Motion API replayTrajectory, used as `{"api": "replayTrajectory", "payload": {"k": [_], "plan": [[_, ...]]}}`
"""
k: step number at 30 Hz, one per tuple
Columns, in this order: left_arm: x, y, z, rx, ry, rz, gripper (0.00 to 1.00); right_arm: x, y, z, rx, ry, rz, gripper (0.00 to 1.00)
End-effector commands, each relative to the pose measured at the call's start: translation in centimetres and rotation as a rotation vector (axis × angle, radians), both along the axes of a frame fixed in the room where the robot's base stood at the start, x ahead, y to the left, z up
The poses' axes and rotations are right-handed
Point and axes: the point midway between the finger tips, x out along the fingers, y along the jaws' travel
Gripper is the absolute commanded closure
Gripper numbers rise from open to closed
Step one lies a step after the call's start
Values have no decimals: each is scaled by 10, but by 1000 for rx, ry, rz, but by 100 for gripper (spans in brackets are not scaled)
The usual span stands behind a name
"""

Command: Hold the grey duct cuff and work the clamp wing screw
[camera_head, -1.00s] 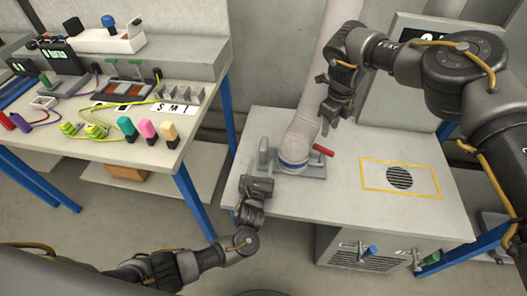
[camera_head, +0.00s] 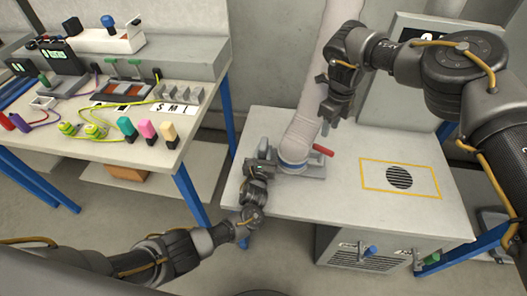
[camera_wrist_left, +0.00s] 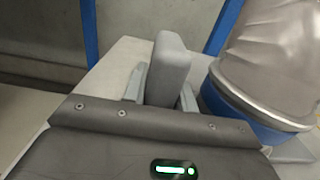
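The grey ribbed duct (camera_head: 308,110) comes down to a cuff with a blue ring (camera_head: 293,165) on a grey clamp base (camera_head: 312,170). A red handle (camera_head: 323,150), perhaps the wing screw, sticks out at its right. A grey upright block (camera_head: 263,147) stands at the left of the base. In the left wrist view this block (camera_wrist_left: 168,68) stands between the fingers of my left gripper (camera_wrist_left: 162,90), which look open, with the blue ring (camera_wrist_left: 235,118) just to the right. My right gripper (camera_head: 329,124) hangs beside the duct, above the red handle, apart from it; its finger gap is unclear.
The white table (camera_head: 345,215) has a yellow-outlined vent (camera_head: 399,177) at right and free surface in front. A separate workbench (camera_head: 150,155) at left holds coloured plugs, cables and devices. A grey panel (camera_head: 385,100) stands behind the table.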

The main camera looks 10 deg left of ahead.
Motion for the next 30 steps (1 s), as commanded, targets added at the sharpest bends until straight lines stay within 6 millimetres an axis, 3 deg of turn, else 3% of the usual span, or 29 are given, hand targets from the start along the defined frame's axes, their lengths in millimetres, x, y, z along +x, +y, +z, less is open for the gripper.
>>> {"api": "replayTrajectory", "payload": {"k": [1, 6, 13, 17, 20, 24, 30], "plan": [[0, 0, 0, 0, 0, 0, 79, 0, 0, 0, 0, 0, 0, 64], [0, 0, 0, 0, 0, 0, 100, 0, 0, 0, 0, 0, 0, 64], [0, 0, 0, 0, 0, 0, 100, 0, 0, -1, 3, 2, -3, 62], [0, 0, -1, 0, 0, 0, 100, -7, 7, -15, 54, 29, -62, 62], [0, 0, -1, 0, 0, 0, 100, -18, 20, -38, 156, 86, -188, 62], [0, 0, 0, 0, 0, 0, 100, -40, 48, -74, 362, 236, -486, 62], [0, 0, 0, 0, 1, 0, 100, -59, 75, -93, 643, 554, -1002, 62]]}}
